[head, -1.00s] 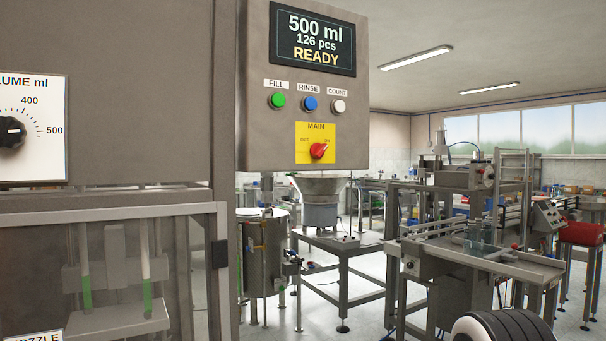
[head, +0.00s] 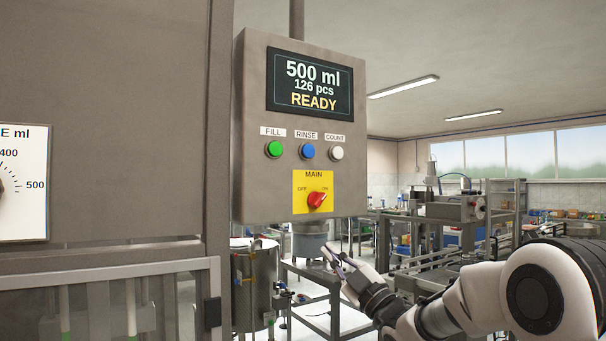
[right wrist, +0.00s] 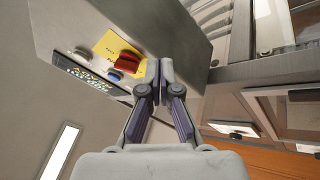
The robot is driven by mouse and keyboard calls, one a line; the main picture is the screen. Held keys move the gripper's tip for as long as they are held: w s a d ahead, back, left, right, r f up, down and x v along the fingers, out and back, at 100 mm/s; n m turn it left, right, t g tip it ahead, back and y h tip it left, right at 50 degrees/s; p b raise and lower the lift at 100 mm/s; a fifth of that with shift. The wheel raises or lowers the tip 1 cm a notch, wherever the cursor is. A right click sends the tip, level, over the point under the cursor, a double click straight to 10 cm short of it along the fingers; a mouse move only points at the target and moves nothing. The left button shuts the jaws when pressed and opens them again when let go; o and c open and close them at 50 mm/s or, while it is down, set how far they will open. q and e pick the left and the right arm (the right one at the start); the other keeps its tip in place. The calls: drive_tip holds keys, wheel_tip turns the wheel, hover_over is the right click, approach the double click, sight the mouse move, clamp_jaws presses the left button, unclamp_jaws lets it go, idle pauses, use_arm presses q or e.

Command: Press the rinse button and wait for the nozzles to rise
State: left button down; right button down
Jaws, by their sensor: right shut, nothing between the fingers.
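The blue RINSE button (head: 307,151) is on the grey control box (head: 262,205), between the green FILL button (head: 273,150) and the white COUNT button (head: 336,153). The screen (head: 310,86) reads 500 ml, 126 pcs, READY. My right gripper (head: 332,251) is shut and empty, below the box and apart from the buttons. In the right wrist view the shut fingers (right wrist: 152,72) point toward the box, with the blue button (right wrist: 115,75) left of them. At the lower left, nozzles (head: 65,310) show partly behind the clear guard. My left gripper is out of view.
The red MAIN switch (head: 316,199) on its yellow plate sits just under the buttons and is turned toward ON. A steel tank (head: 255,285) stands below the box. A volume dial panel (head: 22,215) is at the left. Open air lies in front of the box.

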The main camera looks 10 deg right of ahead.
drive_tip(key=n+t+y+p, duration=0.1)
drive_tip(key=n+y+p, duration=0.1)
approach(308, 151)
drive_tip(key=f, duration=0.2)
drive_tip(key=s+d+r+n+y, duration=0.1)
drive_tip(key=s+r, duration=0.3)
drive_tip(key=r, duration=0.3)
drive_tip(key=shift+s+r+y+p, duration=0.3)
drive_tip(key=shift+s+r+y, duration=0.05)
drive_tip(key=shift+s+y, duration=0.05)
drive_tip(key=w+a+p, duration=0.1)
drive_tip(key=w+p, duration=0.1)
drive_tip(key=w+a+p, duration=0.1)
drive_tip(key=w+p, duration=0.1)
drive_tip(key=w, duration=0.1)
drive_tip(key=w+a+p, duration=0.1)
drive_tip(key=w+p, duration=0.1)
drive_tip(key=w, duration=0.1)
drive_tip(key=shift+p, duration=0.3)
drive_tip(key=shift+w+a, duration=0.2)
drive_tip(key=shift+w, duration=0.2)
